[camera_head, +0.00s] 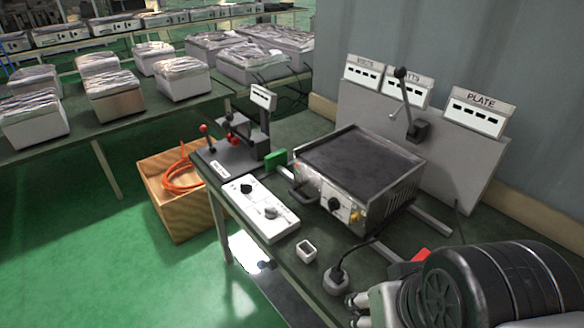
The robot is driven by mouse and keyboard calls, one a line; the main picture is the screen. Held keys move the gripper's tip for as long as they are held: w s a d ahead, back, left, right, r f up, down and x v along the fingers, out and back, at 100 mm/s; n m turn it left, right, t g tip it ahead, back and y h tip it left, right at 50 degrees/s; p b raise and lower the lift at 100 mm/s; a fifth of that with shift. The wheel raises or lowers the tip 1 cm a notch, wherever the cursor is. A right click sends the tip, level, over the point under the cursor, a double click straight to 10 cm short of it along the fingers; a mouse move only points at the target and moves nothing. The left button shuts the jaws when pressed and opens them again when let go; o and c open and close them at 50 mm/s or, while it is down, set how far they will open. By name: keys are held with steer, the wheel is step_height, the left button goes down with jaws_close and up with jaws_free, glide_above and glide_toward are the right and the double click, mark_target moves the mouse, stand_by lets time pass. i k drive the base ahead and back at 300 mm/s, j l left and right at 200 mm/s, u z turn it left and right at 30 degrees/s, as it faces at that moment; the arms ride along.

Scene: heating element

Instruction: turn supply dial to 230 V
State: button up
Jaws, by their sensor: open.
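A white control box (285,229) lies on the near left part of the workbench. It carries a black knob (246,189) and a grey knob (271,212). Its markings are too small to read, so I cannot tell which knob is the supply dial or where it points. The hot plate unit (362,165) stands behind the box to the right, with another black knob (334,204) on its front. My gripper (356,311) shows partly at the bottom right, below the black socket with the plug. Its two light fingertips are apart and empty, well away from the control box.
A small white cup (306,251) and a plugged socket (337,281) lie between my gripper and the control box. A lever fixture (230,150) stands behind the box. A sign panel (460,160) with a lever rises at the back. A wooden crate (165,205) stands on the floor.

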mark_target(246, 189)
steer(key=i+j, duration=0.25)
steer(key=j, duration=0.15)
steer(key=i+j, duration=0.3)
steer(key=j, duration=0.15)
steer(key=i+j, duration=0.25)
steer(key=j, duration=0.15)
steer(key=i+j+z, duration=0.1)
steer(key=i+j, duration=0.45)
steer(key=j, duration=0.3)
steer(key=i+j, duration=0.25)
steer(key=j, duration=0.15)
